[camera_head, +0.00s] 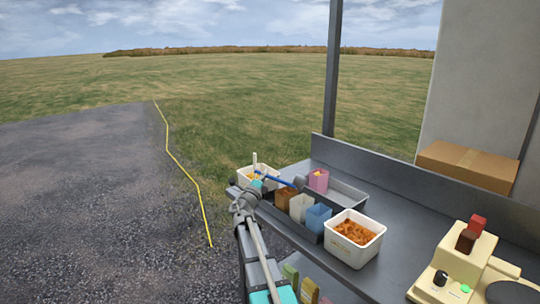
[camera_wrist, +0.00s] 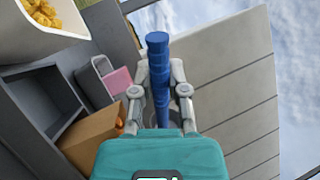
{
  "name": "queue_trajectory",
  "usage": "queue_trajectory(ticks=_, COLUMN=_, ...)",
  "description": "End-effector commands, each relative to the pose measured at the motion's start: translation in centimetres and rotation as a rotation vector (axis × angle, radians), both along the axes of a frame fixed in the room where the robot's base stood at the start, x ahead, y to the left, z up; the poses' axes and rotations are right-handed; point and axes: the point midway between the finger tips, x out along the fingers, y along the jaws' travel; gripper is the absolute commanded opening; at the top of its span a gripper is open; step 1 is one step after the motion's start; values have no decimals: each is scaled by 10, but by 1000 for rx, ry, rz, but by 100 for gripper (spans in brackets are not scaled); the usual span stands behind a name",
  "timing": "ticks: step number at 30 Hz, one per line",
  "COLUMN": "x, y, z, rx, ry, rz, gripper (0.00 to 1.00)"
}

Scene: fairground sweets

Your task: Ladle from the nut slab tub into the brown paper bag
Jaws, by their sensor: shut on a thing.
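My gripper (camera_head: 256,184) is shut on the blue handle of a ladle (camera_head: 275,179), which also shows upright between the fingers in the wrist view (camera_wrist: 158,65). The ladle's grey bowl end (camera_head: 298,182) is above the tray, near the bags; what it holds is hidden. The brown paper bag (camera_head: 284,198) stands in the tray, just below the ladle. In the wrist view the brown bag (camera_wrist: 88,138) is left of the fingers, with small orange bits beside its edge. A white tub of orange-brown pieces (camera_head: 353,252), probably nut slab, stands at the right; its label is unreadable.
Another white tub (camera_head: 246,179) holds yellow pieces. A cream machine (camera_head: 462,262) and a cardboard box (camera_head: 468,166) are at the right. Bare counter lies between.

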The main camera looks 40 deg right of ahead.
Motion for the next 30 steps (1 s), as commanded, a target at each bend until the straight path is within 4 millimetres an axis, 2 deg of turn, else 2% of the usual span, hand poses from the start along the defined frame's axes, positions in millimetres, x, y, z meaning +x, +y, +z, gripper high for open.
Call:
queue_trajectory(ticks=1, x=0, y=-1, z=10, rx=17, ry=-23, rz=0, gripper=0)
queue_trajectory(ticks=15, x=-11, y=-11, z=66, rx=266, ry=-379, rz=-1, gripper=0)
queue_trajectory(ticks=22, x=-15, y=-13, z=79, rx=342, ry=-501, rz=-7, gripper=0)
queue_trajectory(ticks=30, x=-16, y=-14, z=79, rx=362, ry=-535, rz=-9, gripper=0)
